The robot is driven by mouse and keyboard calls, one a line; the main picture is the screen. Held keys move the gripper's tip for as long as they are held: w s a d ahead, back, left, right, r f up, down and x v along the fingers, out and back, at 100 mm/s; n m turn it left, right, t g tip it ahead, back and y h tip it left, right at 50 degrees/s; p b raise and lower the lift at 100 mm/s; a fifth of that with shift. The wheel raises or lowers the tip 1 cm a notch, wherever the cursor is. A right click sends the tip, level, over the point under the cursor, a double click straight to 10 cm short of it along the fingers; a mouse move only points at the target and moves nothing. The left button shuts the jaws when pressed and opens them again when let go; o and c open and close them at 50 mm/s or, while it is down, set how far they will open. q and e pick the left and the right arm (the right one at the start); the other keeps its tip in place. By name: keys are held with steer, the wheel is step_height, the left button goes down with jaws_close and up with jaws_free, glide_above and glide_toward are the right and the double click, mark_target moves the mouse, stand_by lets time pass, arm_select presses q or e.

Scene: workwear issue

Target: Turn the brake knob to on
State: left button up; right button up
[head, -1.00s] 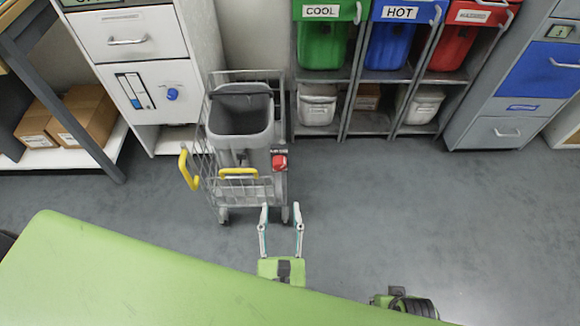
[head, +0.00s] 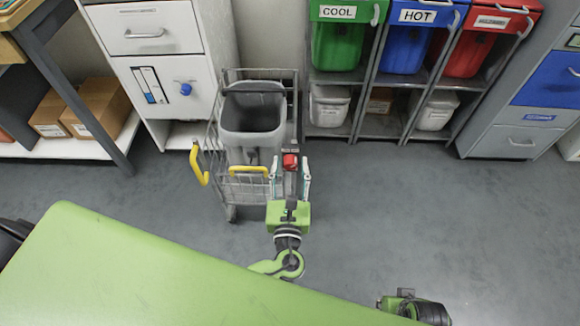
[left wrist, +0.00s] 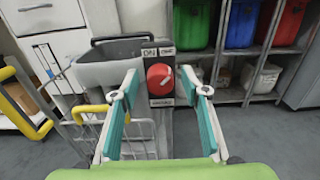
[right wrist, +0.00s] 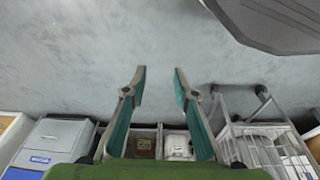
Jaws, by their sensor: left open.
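The red brake knob (head: 290,161) sits on a dark panel at the right front of the wire cart (head: 215,165). My right gripper (right wrist: 159,88) is open and empty over the floor.
The cart carries a grey bin (head: 252,112) and yellow handles (head: 248,170). Behind are a white cabinet (head: 160,70) and a rack (head: 360,125) with green, blue and red bins. Bare floor (head: 400,210) lies right of the cart.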

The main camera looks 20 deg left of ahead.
arm_select(q)
steer(key=c, duration=1.1)
